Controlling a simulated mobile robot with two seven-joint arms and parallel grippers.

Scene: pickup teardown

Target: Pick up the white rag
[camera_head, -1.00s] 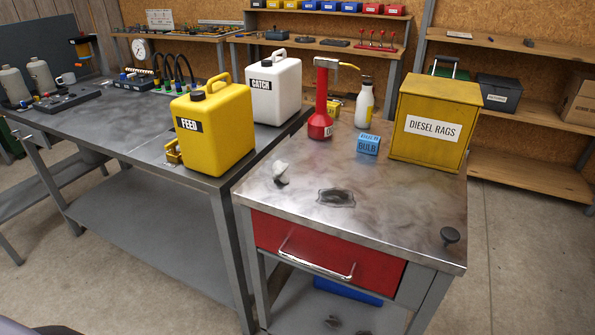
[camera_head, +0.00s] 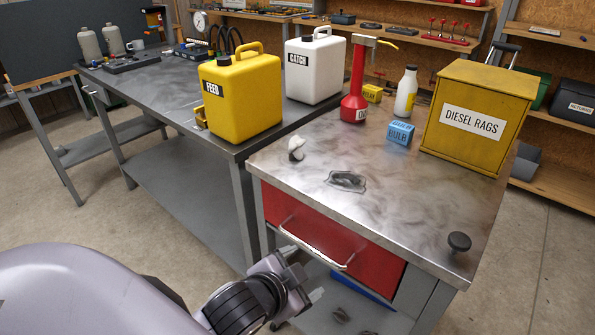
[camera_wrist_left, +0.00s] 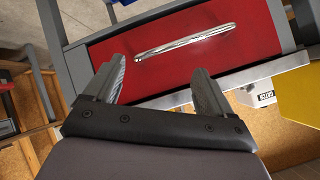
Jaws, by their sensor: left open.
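A small crumpled white rag (camera_head: 296,148) lies on the left part of the metal-topped cart (camera_head: 300,187) in the head view. My left gripper (camera_head: 303,275) is below the cart top, in front of the red drawer (camera_head: 370,262), lower than the rag and apart from it. In the left wrist view, the open, empty fingers of the left gripper (camera_wrist_left: 158,82) point toward the red drawer front (camera_wrist_left: 190,50) and its metal handle (camera_wrist_left: 185,42). The rag does not show in the wrist view. My right gripper is not in view.
The cart top also bears a flat grey patch or cloth (camera_head: 345,181), a black knob (camera_head: 459,242), a blue bulb box (camera_head: 400,132), a red pump can (camera_head: 355,95), a white bottle (camera_head: 405,95) and the yellow diesel rags box (camera_head: 475,115). Yellow (camera_head: 240,100) and white (camera_head: 315,70) jugs stand left.

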